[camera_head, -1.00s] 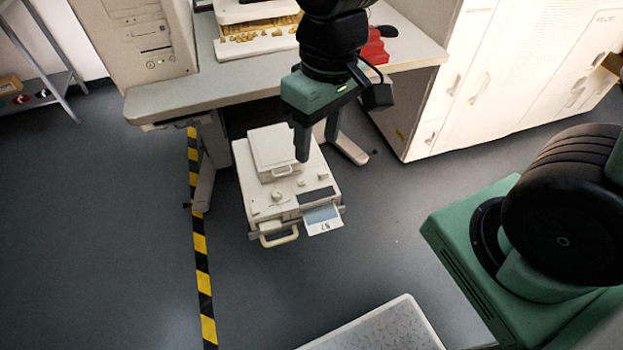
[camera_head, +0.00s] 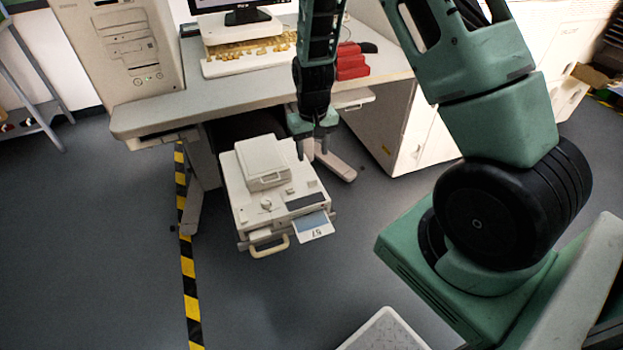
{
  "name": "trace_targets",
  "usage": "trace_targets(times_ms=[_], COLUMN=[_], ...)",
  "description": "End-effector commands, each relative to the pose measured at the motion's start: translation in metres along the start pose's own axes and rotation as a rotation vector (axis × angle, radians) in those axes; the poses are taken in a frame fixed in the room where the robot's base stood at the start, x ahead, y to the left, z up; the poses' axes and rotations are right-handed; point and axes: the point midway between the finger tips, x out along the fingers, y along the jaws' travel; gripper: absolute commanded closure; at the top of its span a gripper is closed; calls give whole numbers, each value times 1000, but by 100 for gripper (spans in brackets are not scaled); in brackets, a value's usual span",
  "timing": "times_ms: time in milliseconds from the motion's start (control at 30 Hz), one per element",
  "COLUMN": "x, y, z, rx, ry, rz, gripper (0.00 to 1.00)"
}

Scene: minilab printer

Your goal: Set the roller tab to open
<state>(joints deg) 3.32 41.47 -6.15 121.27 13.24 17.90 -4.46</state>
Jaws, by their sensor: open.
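A beige printer unit (camera_head: 235,190) stands low in front of the desk. A raised box with a lid (camera_head: 261,160) sits on its back part. Its top also bears a small round knob (camera_head: 266,204), a dark panel (camera_head: 305,201) and small raised pieces near the gripper side. A handle (camera_head: 270,246) and a tray with a numbered card (camera_head: 313,232) stick out at its front. I cannot tell which small part is the roller tab. My gripper (camera_head: 312,153) points down with its fingers apart and empty, over the unit's back right corner in the picture; its height above it is unclear.
The desk (camera_head: 230,95) overhangs just behind, with a keyboard (camera_head: 245,58), a monitor (camera_head: 235,5) and a red object (camera_head: 351,64). White cabinets (camera_head: 425,130) stand at right. Floor is free left and in front, past the striped tape (camera_head: 187,265). A pale tray edge (camera_head: 385,330) shows below.

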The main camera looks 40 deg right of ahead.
Motion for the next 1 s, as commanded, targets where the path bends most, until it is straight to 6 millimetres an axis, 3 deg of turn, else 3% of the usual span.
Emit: trace_targets(times_ms=[200,500,700,967,1000], x=[48,96,108,109,108], y=[0,0,-1,-1,-1], z=[1,0,0,0,0], rx=[0,1,-1,-1,-1], ry=[-5,-1,0,1,1], rz=[0,0,-1,-1,-1], gripper=[51,51,51,51,56])
